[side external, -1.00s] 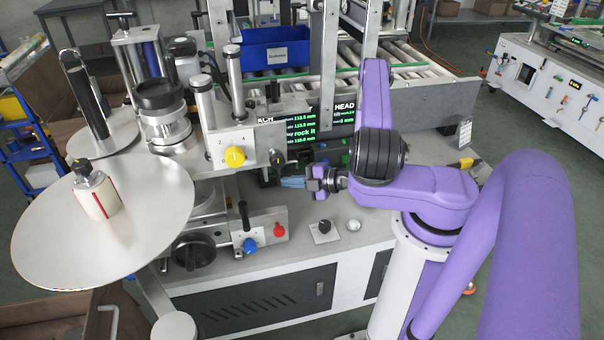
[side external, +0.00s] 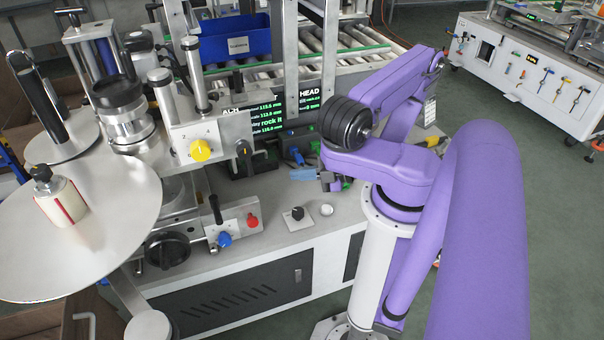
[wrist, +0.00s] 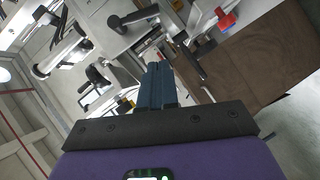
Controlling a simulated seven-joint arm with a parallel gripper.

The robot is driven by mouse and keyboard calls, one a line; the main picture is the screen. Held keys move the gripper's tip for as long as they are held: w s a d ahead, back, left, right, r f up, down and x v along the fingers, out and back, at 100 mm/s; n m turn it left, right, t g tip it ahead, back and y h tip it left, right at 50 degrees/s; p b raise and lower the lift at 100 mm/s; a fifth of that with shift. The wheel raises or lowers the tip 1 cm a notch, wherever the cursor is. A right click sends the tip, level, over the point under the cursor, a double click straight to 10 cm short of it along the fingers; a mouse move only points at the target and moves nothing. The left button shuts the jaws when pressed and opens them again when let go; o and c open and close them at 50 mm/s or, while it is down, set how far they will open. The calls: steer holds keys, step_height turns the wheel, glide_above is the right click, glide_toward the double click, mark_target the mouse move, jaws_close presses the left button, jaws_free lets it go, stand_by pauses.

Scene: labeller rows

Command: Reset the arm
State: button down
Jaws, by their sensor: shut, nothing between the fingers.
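In the wrist view my gripper (wrist: 154,72) shows the two blue fingers side by side and closed, in front of a tilted view of the machine and a brown surface. The purple arm links stand folded at the right of the machine. The gripper touches nothing that I can make out.
A yellow knob (side external: 201,150), a blue knob (side external: 224,239) and a red button (side external: 253,221) sit left of my gripper. A black knob (side external: 297,214) is below it. A display (side external: 268,117) and a blue bin (side external: 236,39) stand behind. The large reel disc (side external: 110,225) is at left.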

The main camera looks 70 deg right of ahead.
steer(key=w+d+f+m+g, duration=0.1)
steer(key=w+d+f+g, duration=0.1)
steer(key=d+f+g, duration=0.6)
steer(key=w+a+r+m+g+h, duration=0.1)
steer(key=a+r+m+g+h, duration=0.3)
steer(key=a+r+g, duration=0.45)
steer(key=s+a+r+t, duration=0.1)
steer(key=s+a+r, duration=0.5)
steer(key=r, duration=0.4)
steer(key=s+a+r+n+t, duration=0.1)
steer(key=s+a+r, duration=0.6)
steer(key=a+r, duration=0.2)
steer(key=shift+r+y, duration=0.4)
steer(key=shift+r, duration=0.35)
